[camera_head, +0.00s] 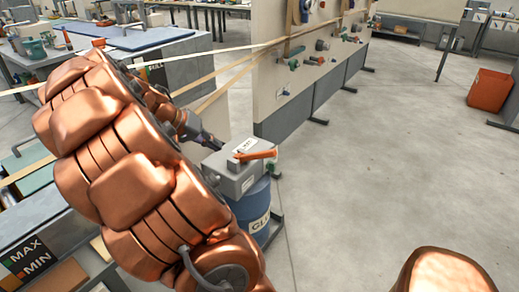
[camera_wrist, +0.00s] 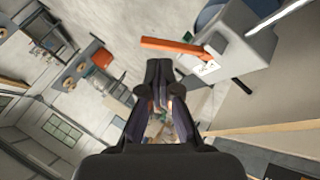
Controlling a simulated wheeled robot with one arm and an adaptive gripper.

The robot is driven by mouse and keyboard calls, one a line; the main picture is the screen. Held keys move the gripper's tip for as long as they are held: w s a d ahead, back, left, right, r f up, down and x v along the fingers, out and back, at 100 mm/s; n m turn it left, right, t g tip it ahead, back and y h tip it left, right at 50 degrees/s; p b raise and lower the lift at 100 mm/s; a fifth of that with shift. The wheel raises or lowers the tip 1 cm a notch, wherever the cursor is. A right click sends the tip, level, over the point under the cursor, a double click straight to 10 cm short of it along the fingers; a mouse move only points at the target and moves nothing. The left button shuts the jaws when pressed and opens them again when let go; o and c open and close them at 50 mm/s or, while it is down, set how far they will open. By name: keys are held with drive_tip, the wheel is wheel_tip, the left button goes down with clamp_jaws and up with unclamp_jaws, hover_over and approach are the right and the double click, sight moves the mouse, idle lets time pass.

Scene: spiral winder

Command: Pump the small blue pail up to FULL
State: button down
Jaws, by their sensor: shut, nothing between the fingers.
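A grey pump box (camera_head: 230,176) with an orange lever handle (camera_head: 258,154) sits on top of a blue drum (camera_head: 254,205) whose partly hidden label reads "GLU". In the wrist view the orange handle (camera_wrist: 172,47) sticks out from the grey box (camera_wrist: 243,42), beyond my fingertips. My gripper (camera_wrist: 160,98) is shut and empty. In the head view my gripper (camera_head: 212,142) is just behind and left of the box, apart from the handle. I cannot make out a small blue pail or a FULL mark; my arm hides much of the left side.
A MAX/MIN sign (camera_head: 27,257) is at the lower left. A tool panel (camera_head: 300,60) stands behind the drum. Pale strips (camera_head: 225,85) run across from the left. An orange bin (camera_head: 490,88) is at the far right. The floor (camera_head: 400,150) right of the drum is clear.

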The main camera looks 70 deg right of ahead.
drive_tip(key=d+f+m+g+h, duration=0.1)
drive_tip(key=d+m, duration=0.2)
drive_tip(key=d, duration=0.8)
drive_tip(key=shift+w+d+f+h+b, duration=0.25)
drive_tip(key=shift+w+d+h+b, duration=0.05)
hover_over(253, 157)
drive_tip(key=a, duration=0.1)
wheel_tip(253, 157, down, 6)
drive_tip(key=shift+s+f+p, duration=0.3)
drive_tip(key=shift+s+f, duration=1.2)
drive_tip(key=shift+f, duration=0.2)
drive_tip(key=shift+s+f, duration=0.1)
drive_tip(key=shift+f, duration=0.05)
